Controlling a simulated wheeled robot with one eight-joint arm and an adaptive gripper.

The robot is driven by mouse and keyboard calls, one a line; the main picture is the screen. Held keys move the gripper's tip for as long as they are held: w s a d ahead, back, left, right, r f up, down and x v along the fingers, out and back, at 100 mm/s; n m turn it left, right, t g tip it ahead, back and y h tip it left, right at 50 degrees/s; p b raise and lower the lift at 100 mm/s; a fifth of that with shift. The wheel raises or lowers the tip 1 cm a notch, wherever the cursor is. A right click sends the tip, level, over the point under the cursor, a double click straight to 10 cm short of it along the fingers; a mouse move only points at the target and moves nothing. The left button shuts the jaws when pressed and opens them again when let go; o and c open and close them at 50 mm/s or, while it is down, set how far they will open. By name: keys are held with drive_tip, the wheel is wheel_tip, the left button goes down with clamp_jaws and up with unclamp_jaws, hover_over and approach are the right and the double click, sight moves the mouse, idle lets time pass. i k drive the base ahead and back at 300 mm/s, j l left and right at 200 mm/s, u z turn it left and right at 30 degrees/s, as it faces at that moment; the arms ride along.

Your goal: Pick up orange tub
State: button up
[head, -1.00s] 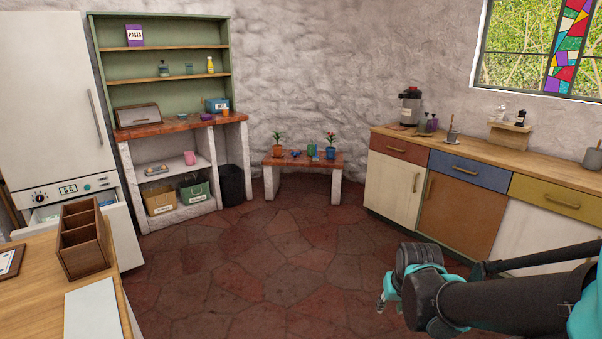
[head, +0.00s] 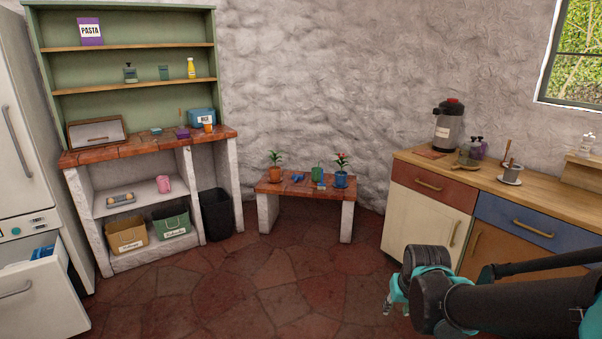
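A small orange tub (head: 208,127) stands on the red tiled counter (head: 150,144) under the green shelf, near its right end. It is in front of a blue box (head: 201,118). My gripper (head: 387,306) is in the lower right of the head view, far from the tub and apart from everything. Only a small part of its fingers shows beside my arm, so its opening cannot be told.
A low bench (head: 300,186) with potted plants stands against the back wall. A drawer (head: 42,290) hangs open at the left. The stone floor (head: 270,280) in the middle is clear.

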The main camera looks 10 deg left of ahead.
sight(208, 126)
drive_tip(key=i+j, duration=1.8)
drive_tip(key=j, duration=0.15)
drive_tip(key=i+j, duration=0.35)
drive_tip(key=j, duration=0.2)
drive_tip(key=i+j+u, duration=0.1)
drive_tip(key=i+j, duration=0.25)
drive_tip(key=j, duration=0.15)
drive_tip(key=i+j, duration=0.35)
drive_tip(key=j, duration=0.15)
